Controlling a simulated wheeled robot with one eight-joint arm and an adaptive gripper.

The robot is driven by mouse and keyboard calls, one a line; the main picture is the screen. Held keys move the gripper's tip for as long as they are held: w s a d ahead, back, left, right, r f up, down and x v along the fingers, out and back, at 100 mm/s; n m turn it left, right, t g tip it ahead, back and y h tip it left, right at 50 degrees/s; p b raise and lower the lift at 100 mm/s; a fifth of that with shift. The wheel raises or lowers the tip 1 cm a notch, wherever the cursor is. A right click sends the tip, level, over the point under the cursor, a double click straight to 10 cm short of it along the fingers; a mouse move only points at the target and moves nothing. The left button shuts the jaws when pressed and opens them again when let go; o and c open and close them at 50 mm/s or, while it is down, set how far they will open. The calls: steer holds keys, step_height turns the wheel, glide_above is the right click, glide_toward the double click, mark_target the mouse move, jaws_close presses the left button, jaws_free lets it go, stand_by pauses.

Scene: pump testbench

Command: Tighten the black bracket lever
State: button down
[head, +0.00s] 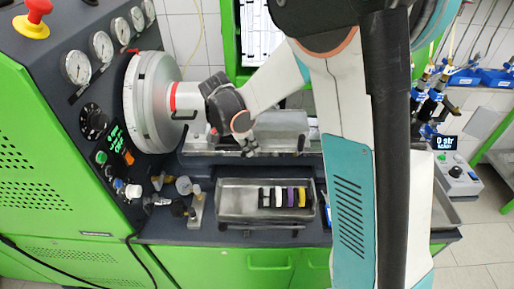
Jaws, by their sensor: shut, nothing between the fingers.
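My gripper (249,146) points down over the bench, near the front edge of the clear-fronted grey trough (283,124). It is small in the picture; it is shut and empty. A thin black lever-like loop (183,116) shows below the white cylinder with the red ring, left of my wrist. I cannot tell for sure whether this is the black bracket lever. My gripper is to the right of it and lower in the picture, apart from it. My dark wrist hides part of the area right of the white cylinder.
A metal tray (265,213) with several coloured pieces lies on the bench front. A small stand with knobs (195,207) is left of it. The green machine panel (75,130) with gauges and a large white disc (150,102) bounds the left. My arm hides the bench's right part.

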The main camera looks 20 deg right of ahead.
steer(key=shift+w+a, duration=0.55)
steer(key=shift+a, duration=0.35)
steer(key=shift+w, duration=0.1)
